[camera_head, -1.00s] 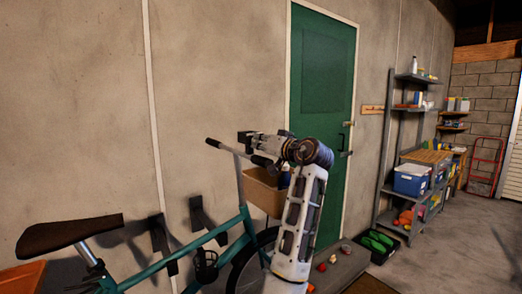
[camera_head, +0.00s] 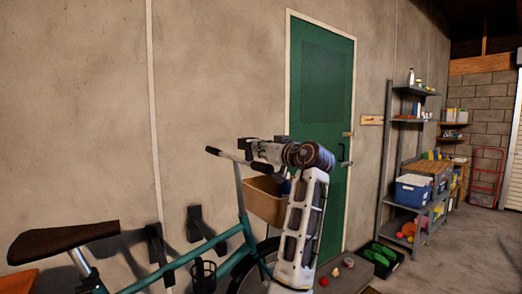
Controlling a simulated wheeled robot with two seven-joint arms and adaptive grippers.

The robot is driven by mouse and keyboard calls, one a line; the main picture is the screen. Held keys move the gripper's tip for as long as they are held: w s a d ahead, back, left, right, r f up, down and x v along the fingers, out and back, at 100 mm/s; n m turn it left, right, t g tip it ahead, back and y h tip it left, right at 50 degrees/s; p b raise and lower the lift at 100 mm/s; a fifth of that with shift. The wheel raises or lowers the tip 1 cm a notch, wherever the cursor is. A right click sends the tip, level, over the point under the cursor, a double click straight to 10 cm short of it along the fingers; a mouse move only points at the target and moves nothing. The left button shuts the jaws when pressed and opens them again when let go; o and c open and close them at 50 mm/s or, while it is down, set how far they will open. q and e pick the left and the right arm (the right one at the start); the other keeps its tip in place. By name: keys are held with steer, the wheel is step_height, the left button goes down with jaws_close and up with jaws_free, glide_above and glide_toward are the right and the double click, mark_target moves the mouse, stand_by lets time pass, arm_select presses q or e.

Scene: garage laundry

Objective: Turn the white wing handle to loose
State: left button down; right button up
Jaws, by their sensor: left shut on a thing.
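My left gripper (camera_head: 246,145) is at the bicycle's handlebar (camera_head: 228,155), above the front basket, in the head view. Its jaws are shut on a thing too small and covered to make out. I cannot make out the white wing handle; the gripper and wrist cover part of the handlebar area. My white left forearm rises from the bottom centre, and the wrist bends left towards the handlebar. My right gripper is not in view.
The teal bicycle (camera_head: 222,262) stands along the bare wall, with a tan basket (camera_head: 262,207) in front. Behind are a green door (camera_head: 322,90) and a grey shelf unit (camera_head: 383,175). Small items and a green-filled tray (camera_head: 381,257) lie on the floor. The right floor is open.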

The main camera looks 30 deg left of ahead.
arm_select(q)
steer(key=c, duration=1.5)
jaws_free()
steer(key=shift+d, duration=0.1)
steer(key=shift+v, duration=5.85)
steer(key=shift+f, duration=0.15)
